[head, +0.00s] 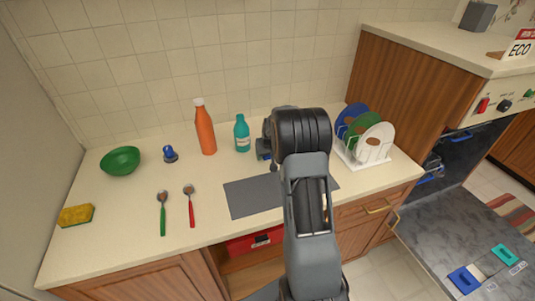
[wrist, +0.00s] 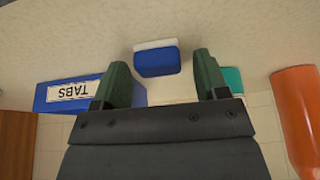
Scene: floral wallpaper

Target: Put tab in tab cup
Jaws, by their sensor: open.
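A blue tab with a white layer (wrist: 157,58) is in the wrist view, on the pale counter. My gripper (wrist: 161,66) is open, with its green fingers on either side of the tab and gaps showing on both sides. I cannot tell whether the fingertips are level with it. My arm hides the tab in the head view. The open dishwasher door (head: 440,243) at lower right carries a blue part (head: 464,280) and a teal part (head: 503,254). I cannot tell for sure which of these is the tab cup.
A blue TABS box (wrist: 75,94) stands close beside the left finger. A teal bottle (head: 241,134) and an orange bottle (head: 204,128) stand near the wall. A plate rack (head: 352,160) is right of my arm. A grey mat (head: 251,197) lies at the counter's front.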

